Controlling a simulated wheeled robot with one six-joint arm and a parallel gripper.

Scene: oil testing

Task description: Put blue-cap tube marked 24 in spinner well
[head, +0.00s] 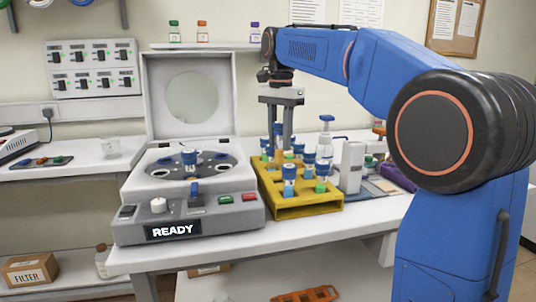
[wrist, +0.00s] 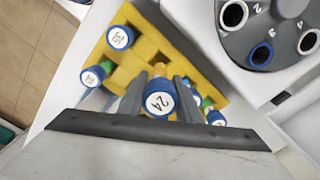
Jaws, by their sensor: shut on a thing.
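The blue-cap tube marked 24 (wrist: 159,104) is between the fingers of my gripper (wrist: 158,92), its number facing the wrist camera. In the head view my gripper (head: 280,122) is shut on it over the back part of the yellow rack (head: 290,212). Its cap looks higher than the neighbouring caps; its lower end is hidden. The spinner (head: 188,200) stands left of the rack with its lid (head: 192,97) raised and READY on its display. In the wrist view its grey rotor (wrist: 240,40) shows several open numbered wells, one with a blue rim (wrist: 261,54).
Other tubes stand in the rack, including a blue-capped one at its front (head: 289,178), a green-marked one (head: 320,186) and a numbered one (wrist: 120,37). A blue-topped piece (head: 189,157) stands up from the rotor. A pump bottle (head: 325,142) is behind the rack.

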